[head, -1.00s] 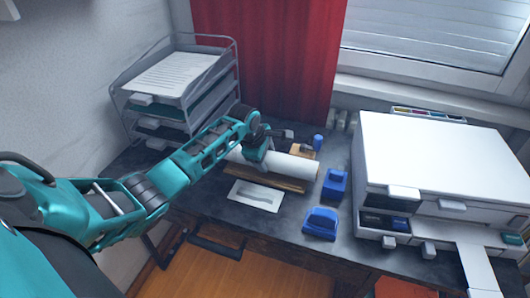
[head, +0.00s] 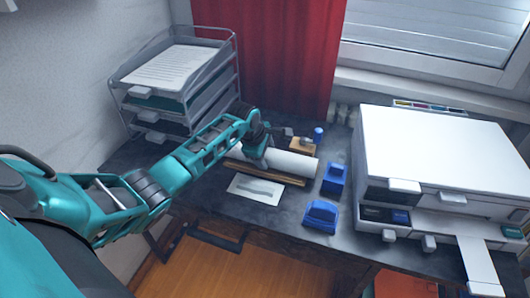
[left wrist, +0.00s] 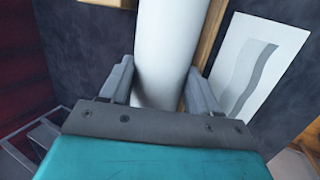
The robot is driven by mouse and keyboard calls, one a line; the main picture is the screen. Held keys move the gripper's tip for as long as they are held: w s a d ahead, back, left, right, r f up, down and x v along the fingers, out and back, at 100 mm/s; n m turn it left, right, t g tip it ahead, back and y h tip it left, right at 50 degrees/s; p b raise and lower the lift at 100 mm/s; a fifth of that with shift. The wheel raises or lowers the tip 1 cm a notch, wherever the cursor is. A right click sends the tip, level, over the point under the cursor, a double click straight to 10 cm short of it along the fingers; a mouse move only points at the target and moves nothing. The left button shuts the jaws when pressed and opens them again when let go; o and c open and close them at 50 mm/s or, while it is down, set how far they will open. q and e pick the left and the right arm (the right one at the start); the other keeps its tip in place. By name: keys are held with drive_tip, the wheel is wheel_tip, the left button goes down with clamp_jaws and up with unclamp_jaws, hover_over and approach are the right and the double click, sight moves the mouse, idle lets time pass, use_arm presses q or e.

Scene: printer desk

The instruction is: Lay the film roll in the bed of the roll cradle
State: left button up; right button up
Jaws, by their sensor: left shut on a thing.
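The film roll (head: 292,162) is a long white cylinder, lying about level and running left to right in the head view. My left gripper (head: 259,158) is shut on it, left of its middle. In the left wrist view the roll (left wrist: 165,40) runs between the two fingers of my left gripper (left wrist: 160,85). The brown wooden roll cradle (head: 270,175) shows along the roll's near side, and wood also shows beside the roll in the left wrist view (left wrist: 210,30). The roll hides the cradle's bed, so I cannot tell whether it touches. My right gripper is not in view.
A white sheet with a grey curved mark (head: 256,189) lies in front of the cradle. Two blue desk items (head: 335,178) (head: 321,214) stand to the right, before the printer (head: 440,150). A wooden block (head: 302,145) is behind the roll. Grey letter trays (head: 180,90) stand back left.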

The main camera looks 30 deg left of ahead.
use_arm(q)
drive_tip(key=shift+s+d+f, duration=0.1)
drive_tip(key=shift+s+f, duration=0.05)
drive_tip(key=shift+f, duration=0.35)
drive_tip(key=o, duration=0.9)
drive_tip(key=shift+c, duration=0.2)
drive_tip(key=o, duration=0.6)
drive_tip(key=shift+f, duration=0.2)
drive_tip(key=shift+c, duration=0.2)
drive_tip(key=shift+s+d, duration=0.1)
drive_tip(key=shift+d, duration=0.05)
drive_tip(key=shift+f, duration=0.1)
drive_tip(key=shift+s+r, duration=0.2)
drive_tip(key=shift+r, duration=0.45)
drive_tip(key=w+p+v, duration=0.1)
drive_tip(key=p+v, duration=0.1)
drive_tip(key=v, duration=1)
drive_tip(key=shift+a+r+p, duration=0.25)
drive_tip(key=shift+r+p, duration=0.1)
drive_tip(key=shift+r, duration=0.2)
drive_tip(key=shift+s+d+f, duration=0.1)
drive_tip(key=shift+s, duration=0.05)
